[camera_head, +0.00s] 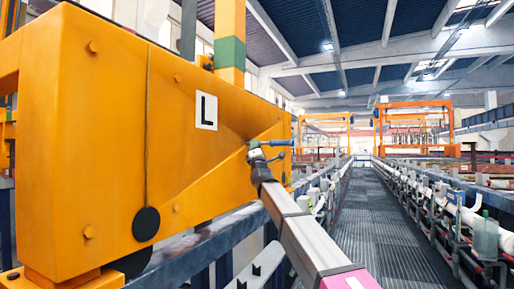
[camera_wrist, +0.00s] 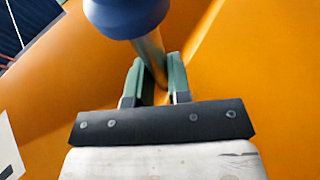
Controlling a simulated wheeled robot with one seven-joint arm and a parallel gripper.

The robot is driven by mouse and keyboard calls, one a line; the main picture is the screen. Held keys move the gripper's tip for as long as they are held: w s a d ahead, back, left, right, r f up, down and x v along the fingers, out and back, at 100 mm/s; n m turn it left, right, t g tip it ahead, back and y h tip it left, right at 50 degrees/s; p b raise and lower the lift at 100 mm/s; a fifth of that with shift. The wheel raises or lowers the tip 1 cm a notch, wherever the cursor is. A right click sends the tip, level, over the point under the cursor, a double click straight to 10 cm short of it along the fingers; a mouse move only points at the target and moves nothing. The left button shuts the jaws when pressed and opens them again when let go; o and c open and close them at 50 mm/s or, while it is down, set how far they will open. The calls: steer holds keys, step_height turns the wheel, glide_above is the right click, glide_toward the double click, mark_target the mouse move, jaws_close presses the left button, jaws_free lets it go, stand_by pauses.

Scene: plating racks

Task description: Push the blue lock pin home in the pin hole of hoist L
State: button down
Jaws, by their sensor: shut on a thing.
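Hoist L (camera_head: 110,130) is a large orange body on the left of the head view, with a black L on a white plate (camera_head: 206,111). My gripper (camera_head: 262,152) is at its right-hand part, below and right of the plate. The blue lock pin (camera_head: 280,143) shows there as a small blue bar. In the wrist view, its round blue head (camera_wrist: 127,12) is at the top and its metal shank runs down between the green fingers of my gripper (camera_wrist: 155,62). The fingers are shut on the shank. The shank's far end and the pin hole are hidden.
The orange face fills most of the wrist view, with a raised slanting edge close to the fingers. A black disc (camera_head: 146,223) hangs on a cord at the hoist's left. A grey grated walkway (camera_head: 372,225) runs clear between long rows of racks.

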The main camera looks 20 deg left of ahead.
steer(key=shift+w+a, duration=0.15)
steer(key=shift+a, duration=0.95)
steer(key=c, duration=1)
jaws_free()
steer(key=v, duration=1.1)
